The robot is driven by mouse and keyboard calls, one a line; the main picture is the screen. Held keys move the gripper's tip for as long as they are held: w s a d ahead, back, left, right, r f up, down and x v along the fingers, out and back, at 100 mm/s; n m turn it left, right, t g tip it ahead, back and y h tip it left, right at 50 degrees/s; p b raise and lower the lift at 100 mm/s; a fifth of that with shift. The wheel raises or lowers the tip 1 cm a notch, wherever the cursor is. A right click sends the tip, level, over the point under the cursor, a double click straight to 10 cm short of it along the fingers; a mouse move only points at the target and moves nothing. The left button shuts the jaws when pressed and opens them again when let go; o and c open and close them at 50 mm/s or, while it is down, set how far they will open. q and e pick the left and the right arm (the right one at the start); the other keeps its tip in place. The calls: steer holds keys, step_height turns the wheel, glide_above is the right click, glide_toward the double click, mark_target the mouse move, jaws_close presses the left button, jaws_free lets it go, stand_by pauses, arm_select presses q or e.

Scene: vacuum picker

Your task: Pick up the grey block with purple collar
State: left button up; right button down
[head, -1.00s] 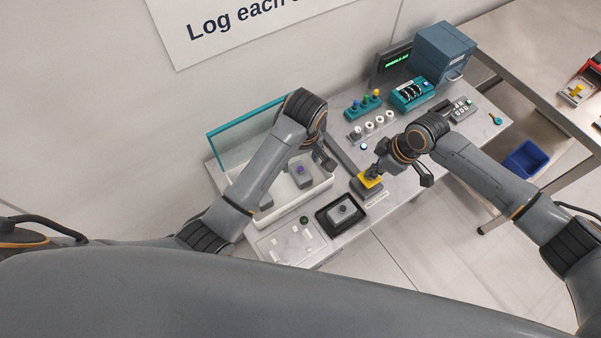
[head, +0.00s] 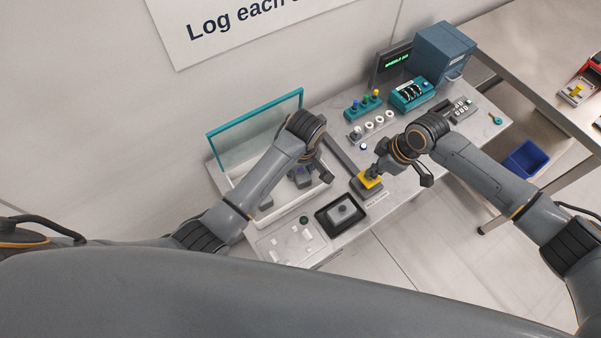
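The grey block with purple collar (head: 303,182) lies in the white tray (head: 284,214) with the teal-edged clear panel, partly hidden by my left arm. My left gripper (head: 318,172) is over the tray, right at this block in the picture. Whether it touches the block and how its fingers stand is too small to tell. My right gripper (head: 374,172) is down at a yellow-topped grey box (head: 370,186) on the table. Its fingers are too small to read.
Another grey block (head: 266,203) lies in the tray. A black tray (head: 326,226) with a grey block (head: 344,211) stands in front. Bottles with coloured caps (head: 365,103), white rings (head: 379,119) and a teal device (head: 412,94) stand behind. A grey bar is beside the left gripper.

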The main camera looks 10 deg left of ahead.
mark_target(301, 170)
arm_select(q)
steer(key=c, duration=0.5)
arm_select(e)
steer(key=shift+f, duration=0.1)
arm_select(q)
step_height(301, 170, up, 10)
steer(key=shift+r, duration=0.1)
steer(key=shift+s, duration=0.1)
